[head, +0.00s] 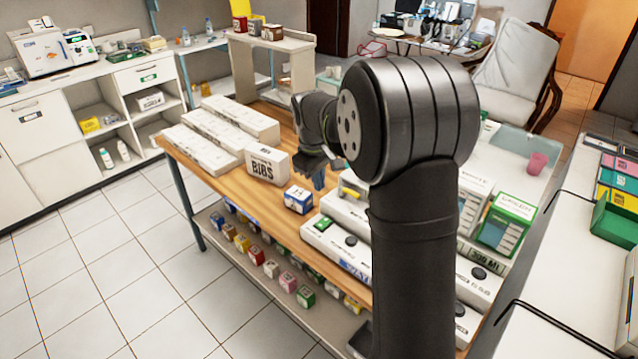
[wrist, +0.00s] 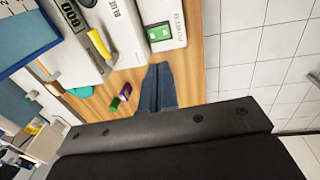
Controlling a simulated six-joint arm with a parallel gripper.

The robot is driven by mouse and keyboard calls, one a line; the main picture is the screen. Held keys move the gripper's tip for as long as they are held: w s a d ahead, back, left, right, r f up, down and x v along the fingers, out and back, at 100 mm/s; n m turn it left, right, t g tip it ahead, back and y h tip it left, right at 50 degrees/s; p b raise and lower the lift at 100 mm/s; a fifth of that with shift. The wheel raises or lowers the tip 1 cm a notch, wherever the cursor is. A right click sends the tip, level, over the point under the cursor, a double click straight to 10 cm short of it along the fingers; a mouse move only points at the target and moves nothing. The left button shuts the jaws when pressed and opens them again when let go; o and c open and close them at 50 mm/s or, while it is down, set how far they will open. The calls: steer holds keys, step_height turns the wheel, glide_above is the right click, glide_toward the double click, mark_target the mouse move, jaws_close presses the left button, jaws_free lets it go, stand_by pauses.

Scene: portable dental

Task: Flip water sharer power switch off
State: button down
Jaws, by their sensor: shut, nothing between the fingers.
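A white device with a green rocker switch (wrist: 159,34) shows at the top of the wrist view. Its lettering (wrist: 179,25) is partly cut off, and I cannot tell for sure whether it is the water sharer. I cannot tell which way the switch is set. My gripper (wrist: 158,68) is shut and empty, its blue fingers pointing toward the switch, seemingly apart from it. In the head view my gripper (head: 318,178) hangs over the wooden table, beside the white devices (head: 335,245), partly hidden by my arm.
A BIBS box (head: 267,165) and a small blue-white box (head: 299,200) stand close to my gripper. Long white boxes (head: 232,122) lie behind. Another device has a yellow-handled tool (wrist: 99,43) on it. Small boxes fill the lower shelf (head: 240,270). The floor at left is clear.

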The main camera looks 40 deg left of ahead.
mark_target(327, 220)
steer(key=shift+w+r, duration=0.15)
steer(key=shift+w, duration=0.65)
steer(key=f, duration=0.4)
steer(key=w+f, duration=0.1)
steer(key=f, duration=0.9)
steer(key=shift+w, duration=0.35)
steer(key=shift+w+f, duration=0.1)
steer(key=shift+f, duration=0.15)
